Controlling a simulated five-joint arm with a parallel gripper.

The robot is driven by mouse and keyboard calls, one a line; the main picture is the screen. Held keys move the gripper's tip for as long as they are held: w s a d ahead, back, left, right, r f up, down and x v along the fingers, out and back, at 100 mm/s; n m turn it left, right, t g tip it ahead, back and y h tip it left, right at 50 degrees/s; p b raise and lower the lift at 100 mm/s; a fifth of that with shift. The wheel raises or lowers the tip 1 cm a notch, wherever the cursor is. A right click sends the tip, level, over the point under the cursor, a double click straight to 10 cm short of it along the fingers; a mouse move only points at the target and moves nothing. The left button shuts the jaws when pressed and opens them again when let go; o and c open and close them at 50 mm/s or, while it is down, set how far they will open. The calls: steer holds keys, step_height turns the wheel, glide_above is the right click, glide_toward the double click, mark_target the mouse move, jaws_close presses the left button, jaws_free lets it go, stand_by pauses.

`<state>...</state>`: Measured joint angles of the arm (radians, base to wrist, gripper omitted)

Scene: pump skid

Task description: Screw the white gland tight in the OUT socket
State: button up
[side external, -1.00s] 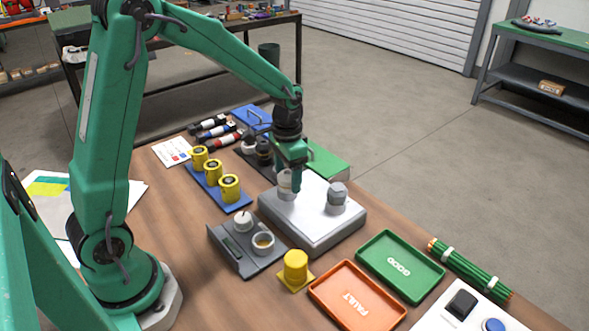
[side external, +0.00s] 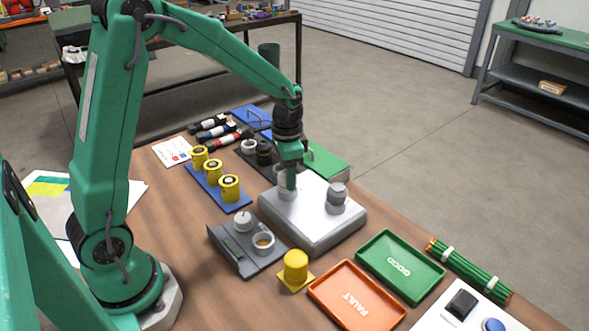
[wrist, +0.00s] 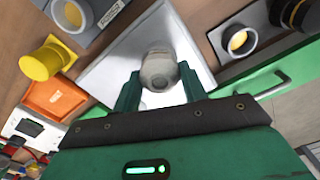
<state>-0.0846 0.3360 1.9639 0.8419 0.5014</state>
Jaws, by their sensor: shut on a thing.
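The white gland (side external: 282,184) is upright at the left socket on top of the pale grey pump block (side external: 318,228). My gripper (side external: 290,183) points straight down and is shut on it, with one finger hiding part of it in the side view. In the wrist view, a rounded grey-white piece (wrist: 158,71) shows between the two fingers. I cannot tell how deep the gland sits, and no OUT marking is readable. A second, grey gland (side external: 337,197) stands upright on the right of the block, apart from my gripper.
A grey holder (side external: 240,252) and a yellow cylinder (side external: 296,266) stand in front of the block. The orange FAULT tray (side external: 357,297) and green GOOD tray (side external: 400,265) lie to the right. Yellow cylinders on a blue rack (side external: 218,192) are at left.

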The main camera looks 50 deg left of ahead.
steer(key=shift+m, duration=1)
steer(key=shift+m, duration=2.3)
steer(key=o, duration=1)
steer(key=shift+o, duration=0.2)
steer(key=n, duration=0.4)
steer(key=shift+n, duration=0.3)
